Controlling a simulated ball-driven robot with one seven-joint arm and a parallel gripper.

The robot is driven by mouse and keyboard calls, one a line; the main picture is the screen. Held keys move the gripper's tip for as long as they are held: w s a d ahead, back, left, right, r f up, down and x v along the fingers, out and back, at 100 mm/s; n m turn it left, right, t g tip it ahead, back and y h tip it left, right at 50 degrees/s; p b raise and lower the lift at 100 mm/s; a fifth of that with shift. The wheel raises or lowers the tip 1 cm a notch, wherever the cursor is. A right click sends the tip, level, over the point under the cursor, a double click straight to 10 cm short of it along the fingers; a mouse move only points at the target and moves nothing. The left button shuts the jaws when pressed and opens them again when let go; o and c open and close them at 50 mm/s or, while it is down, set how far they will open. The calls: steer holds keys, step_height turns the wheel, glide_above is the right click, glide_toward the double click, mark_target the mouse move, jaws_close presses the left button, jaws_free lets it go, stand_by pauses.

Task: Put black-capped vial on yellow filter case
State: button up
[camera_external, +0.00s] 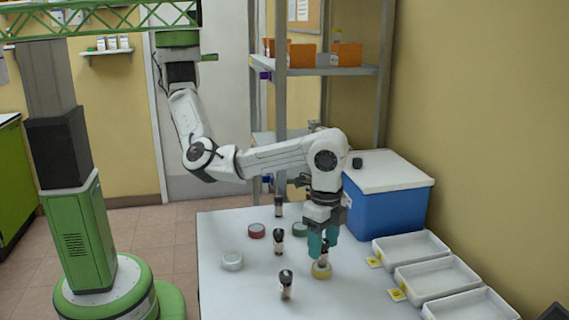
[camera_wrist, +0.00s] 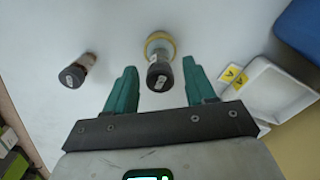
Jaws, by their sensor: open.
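A vial with a black cap (camera_wrist: 159,77) and white label stands upright on the yellow filter case (camera_wrist: 158,40), as far as I can tell. In the external view the yellow case (camera_external: 321,272) lies on the white table, with the vial (camera_external: 324,251) right above it, partly hidden by a finger. My gripper (camera_external: 323,256) points down around this vial. In the wrist view its teal fingers (camera_wrist: 163,85) are spread, with clear gaps on both sides of the vial, touching nothing.
Other dark-capped vials stand at the front (camera_external: 286,286), middle (camera_external: 279,243) and back (camera_external: 278,208). Red (camera_external: 256,231), green (camera_external: 299,230) and white (camera_external: 232,261) cases lie nearby. White trays (camera_external: 436,279) and a blue box (camera_external: 384,211) stand to the right. The left front table is clear.

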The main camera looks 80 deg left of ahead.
mark_target(324, 241)
step_height(324, 241, up, 9)
steer(key=shift+f+p, duration=0.1)
steer(key=shift+p, duration=0.65)
